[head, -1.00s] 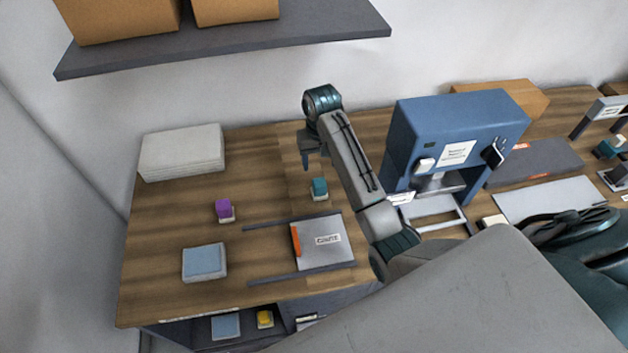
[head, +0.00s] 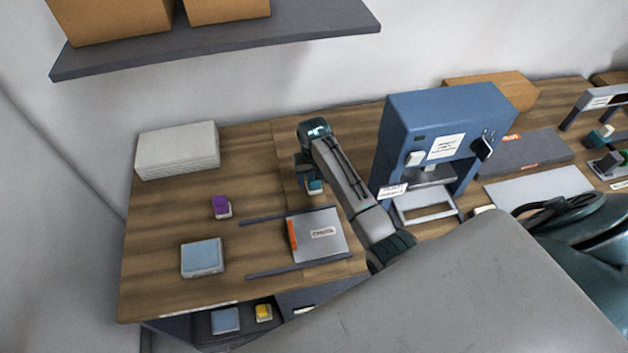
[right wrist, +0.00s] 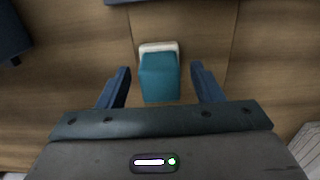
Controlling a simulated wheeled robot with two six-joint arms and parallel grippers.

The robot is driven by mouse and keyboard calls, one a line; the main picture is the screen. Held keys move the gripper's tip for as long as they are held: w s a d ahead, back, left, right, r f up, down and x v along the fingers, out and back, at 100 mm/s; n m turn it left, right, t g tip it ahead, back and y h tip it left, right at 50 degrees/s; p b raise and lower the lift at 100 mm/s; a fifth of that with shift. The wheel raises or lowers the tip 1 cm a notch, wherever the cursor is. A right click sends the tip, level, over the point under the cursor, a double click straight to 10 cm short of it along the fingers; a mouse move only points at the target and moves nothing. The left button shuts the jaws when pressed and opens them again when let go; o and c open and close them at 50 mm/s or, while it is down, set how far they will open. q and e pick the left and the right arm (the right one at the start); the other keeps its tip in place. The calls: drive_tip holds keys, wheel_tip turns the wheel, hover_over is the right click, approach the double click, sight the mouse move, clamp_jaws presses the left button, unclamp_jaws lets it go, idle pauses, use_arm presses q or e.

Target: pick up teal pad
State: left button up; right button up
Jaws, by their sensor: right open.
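The teal pad (head: 315,187) is a small teal block on a pale base, standing on the wooden table behind the grey plate. In the head view my right gripper (head: 307,180) is low over it and hides part of it. In the right wrist view the teal pad (right wrist: 160,76) lies ahead, between the two open fingers of my right gripper (right wrist: 161,86). Gaps show on both sides of it, and neither finger touches it. My left gripper is not in view.
A purple pad (head: 221,206) and a light blue pad (head: 202,257) stand to the left. A grey plate with an orange strip (head: 325,250) lies between dark rails in front. A blue press (head: 440,120) stands to the right. A shelf (head: 300,30) hangs above.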

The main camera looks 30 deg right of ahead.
drive_tip(key=c, duration=1.1)
drive_tip(key=shift+w+r, duration=0.1)
drive_tip(key=shift+r, duration=0.2)
wheel_tip(320, 180, up, 6)
drive_tip(key=b, duration=0.3)
drive_tip(key=shift+r+p, duration=0.35)
drive_tip(key=shift+r, duration=1.4)
